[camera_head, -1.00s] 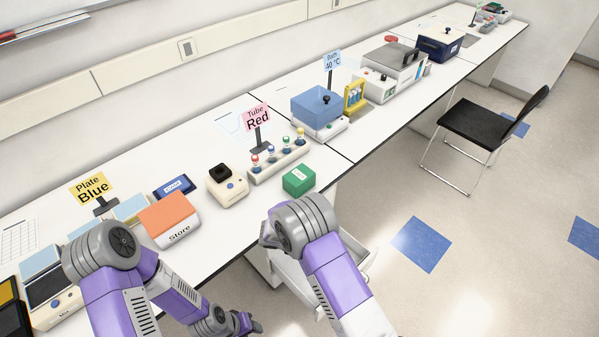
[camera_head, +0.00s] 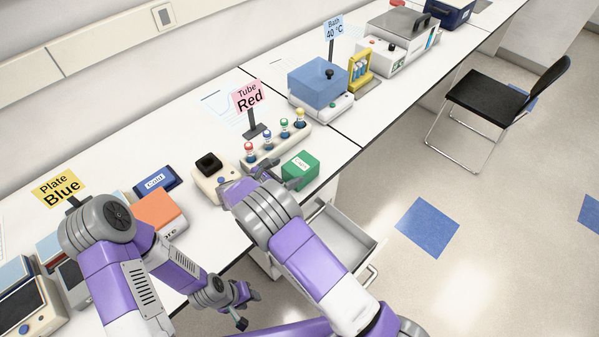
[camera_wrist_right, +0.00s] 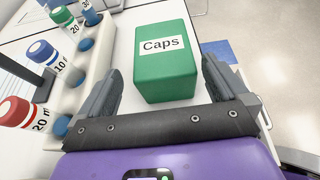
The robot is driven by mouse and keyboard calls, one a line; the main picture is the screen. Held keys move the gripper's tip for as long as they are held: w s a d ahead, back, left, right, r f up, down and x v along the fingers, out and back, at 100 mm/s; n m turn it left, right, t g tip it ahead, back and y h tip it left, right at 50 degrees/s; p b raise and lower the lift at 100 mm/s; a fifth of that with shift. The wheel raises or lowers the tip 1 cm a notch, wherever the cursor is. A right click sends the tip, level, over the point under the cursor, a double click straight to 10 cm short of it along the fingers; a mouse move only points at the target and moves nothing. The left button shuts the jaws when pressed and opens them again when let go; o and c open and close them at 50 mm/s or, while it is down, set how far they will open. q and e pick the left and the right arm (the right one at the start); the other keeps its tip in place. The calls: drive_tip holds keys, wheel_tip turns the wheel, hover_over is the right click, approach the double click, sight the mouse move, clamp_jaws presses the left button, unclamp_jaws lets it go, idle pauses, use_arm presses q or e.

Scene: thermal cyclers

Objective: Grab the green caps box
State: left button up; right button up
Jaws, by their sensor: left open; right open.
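The green caps box (camera_head: 300,170) sits on the white bench near its front edge, beside the tube rack. In the right wrist view the green box (camera_wrist_right: 166,75), labelled "Caps", stands ahead of and between the spread fingers of my right gripper (camera_wrist_right: 162,92). The right gripper (camera_head: 284,178) is open and empty, just left of the box in the head view; part of it is hidden by my own arm. My left gripper (camera_head: 241,304) is low in front of the bench, away from the box, open and empty.
The tube rack (camera_head: 262,158) with several colour-capped tubes stands close beside the box. A white device with a black top (camera_head: 209,172) is further left. An open drawer (camera_head: 345,240) hangs below the bench edge.

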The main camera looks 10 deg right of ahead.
sight(299, 165)
drive_tip(key=x, duration=0.2)
drive_tip(key=b+x, duration=0.1)
drive_tip(key=x, duration=0.4)
drive_tip(key=shift+w+d+r, duration=0.15)
drive_tip(key=shift+d+r, duration=0.15)
drive_tip(key=shift+d, duration=0.1)
drive_tip(key=shift+c, duration=0.5)
drive_tip(key=shift+r, duration=0.1)
drive_tip(key=c, duration=0.9)
